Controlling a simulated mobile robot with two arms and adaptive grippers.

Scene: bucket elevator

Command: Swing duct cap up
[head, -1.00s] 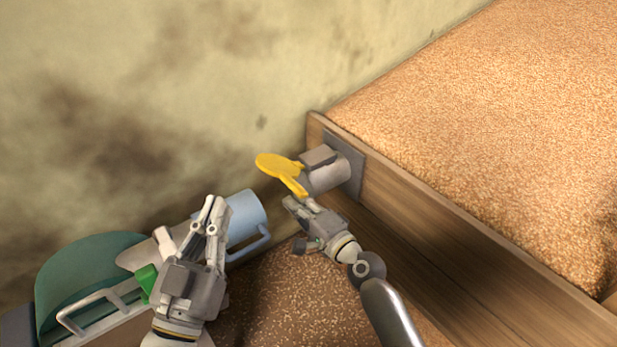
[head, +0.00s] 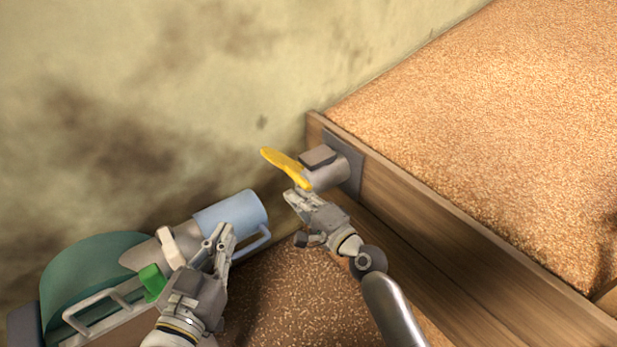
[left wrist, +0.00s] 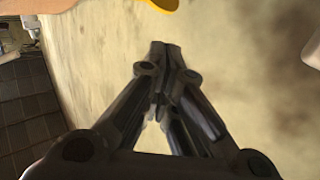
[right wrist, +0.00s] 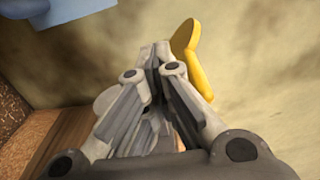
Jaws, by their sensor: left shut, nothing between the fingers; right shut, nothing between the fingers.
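The yellow duct cap (head: 284,167) is tilted in front of the open end of the grey duct (head: 327,173) on the wooden bin wall. My right gripper (head: 293,197) is shut and empty, with its fingertips just below the cap's lower end; I cannot tell whether they touch. In the right wrist view the cap (right wrist: 190,50) shows just right of the fingertips. My left gripper (head: 223,232) is shut and empty near the blue cylinder, apart from the cap. A bit of the cap (left wrist: 165,4) shows at the top of the left wrist view.
A blue cylinder (head: 232,213) with a handle sits on a green-and-grey machine (head: 90,265) at lower left. A green block (head: 152,281) is beside my left gripper. The wooden bin wall (head: 440,240) holds grain (head: 500,130) at right. The stained wall stands behind.

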